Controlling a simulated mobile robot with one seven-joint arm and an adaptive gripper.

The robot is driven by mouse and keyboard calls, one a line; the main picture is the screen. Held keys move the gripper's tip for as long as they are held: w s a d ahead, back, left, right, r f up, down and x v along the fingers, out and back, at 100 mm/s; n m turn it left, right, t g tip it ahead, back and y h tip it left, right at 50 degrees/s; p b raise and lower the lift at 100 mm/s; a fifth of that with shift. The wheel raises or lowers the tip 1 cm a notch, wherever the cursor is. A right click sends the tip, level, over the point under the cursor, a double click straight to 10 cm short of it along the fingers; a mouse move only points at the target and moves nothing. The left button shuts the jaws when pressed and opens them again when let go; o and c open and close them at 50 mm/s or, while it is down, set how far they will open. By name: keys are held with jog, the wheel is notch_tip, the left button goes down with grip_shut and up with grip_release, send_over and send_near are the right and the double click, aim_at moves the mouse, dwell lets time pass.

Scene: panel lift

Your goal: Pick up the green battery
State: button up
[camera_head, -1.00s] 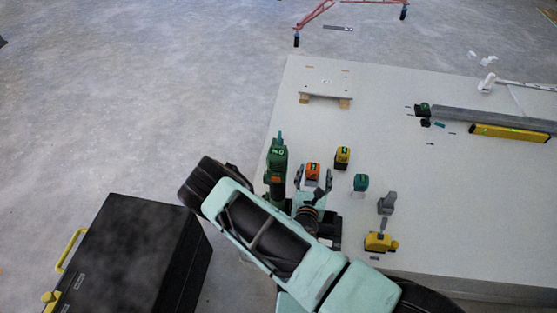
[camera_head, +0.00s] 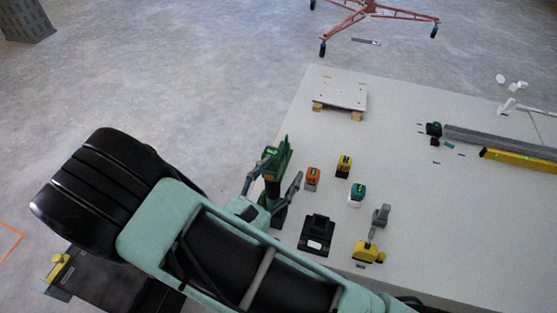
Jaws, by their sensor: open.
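A small teal-green battery (camera_head: 357,195) stands upright on the light panel, to the right of my gripper and clear of it. My gripper (camera_head: 281,170) is open, its two dark fingers spread on either side of a dark green power tool (camera_head: 278,160). I cannot tell whether the fingers touch the tool. The lower part of the tool is partly hidden by my gripper.
An orange battery (camera_head: 312,179) and a yellow battery (camera_head: 344,166) stand near the green one. A black charger-like box (camera_head: 316,235), a yellow tool (camera_head: 368,252) and a grey tool (camera_head: 381,215) are nearby. A white board (camera_head: 340,95) rests on wooden blocks behind.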

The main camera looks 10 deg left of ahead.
jog(key=s+a+f+n+y, duration=0.3)
jog(key=a+f+n+y, duration=0.1)
jog(key=a, duration=0.1)
jog(key=shift+t, duration=0.3)
jog(key=w+b, duration=0.1)
jog(key=w, duration=0.5)
jog(key=w+d+b, duration=0.1)
jog(key=w, duration=0.2)
jog(key=shift+w+f+b, duration=0.15)
jog(key=shift+w+b, duration=0.15)
jog(key=shift+w, duration=0.55)
jog(key=c, duration=1.4)
jog(key=shift+r, duration=0.2)
